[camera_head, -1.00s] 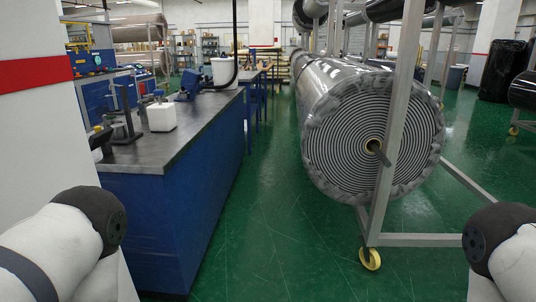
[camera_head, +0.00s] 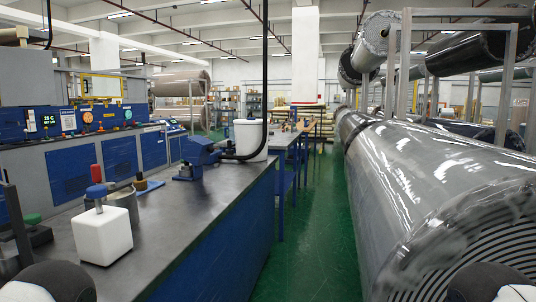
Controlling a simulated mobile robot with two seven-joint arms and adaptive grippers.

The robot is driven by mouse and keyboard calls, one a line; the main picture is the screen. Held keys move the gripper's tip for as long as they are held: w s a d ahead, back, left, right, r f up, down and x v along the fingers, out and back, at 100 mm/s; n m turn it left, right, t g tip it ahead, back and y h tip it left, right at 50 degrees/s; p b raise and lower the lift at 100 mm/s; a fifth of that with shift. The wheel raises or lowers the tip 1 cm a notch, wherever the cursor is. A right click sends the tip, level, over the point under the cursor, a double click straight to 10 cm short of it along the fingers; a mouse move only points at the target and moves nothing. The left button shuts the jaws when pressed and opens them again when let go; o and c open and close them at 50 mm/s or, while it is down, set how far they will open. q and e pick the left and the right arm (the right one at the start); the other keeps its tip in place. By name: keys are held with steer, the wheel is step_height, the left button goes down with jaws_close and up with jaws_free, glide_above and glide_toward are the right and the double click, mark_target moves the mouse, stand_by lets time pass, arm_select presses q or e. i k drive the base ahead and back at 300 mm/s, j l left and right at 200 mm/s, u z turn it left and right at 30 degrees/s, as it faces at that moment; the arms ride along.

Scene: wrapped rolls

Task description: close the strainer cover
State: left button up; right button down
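I cannot make out for sure which thing is the strainer or its cover. On the dark-topped blue bench (camera_head: 165,215) stands a blue device (camera_head: 198,155) with a black hose running from it toward a white bucket (camera_head: 249,140). Nearer, at the left, stands a white block-like container (camera_head: 102,238) with a blue-topped part sticking up from it. Neither gripper shows; only dark rounded parts of my arms appear at the bottom corners.
A big wrapped roll (camera_head: 410,180) lies along the right. A green floor aisle (camera_head: 315,225) runs between it and the bench. A blue control cabinet (camera_head: 75,165) stands behind the bench at left. More rolls hang on a rack (camera_head: 405,65) at upper right.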

mark_target(197, 153)
steer(key=i+l+u, duration=0.25)
steer(key=i, duration=0.85)
steer(key=j, duration=0.15)
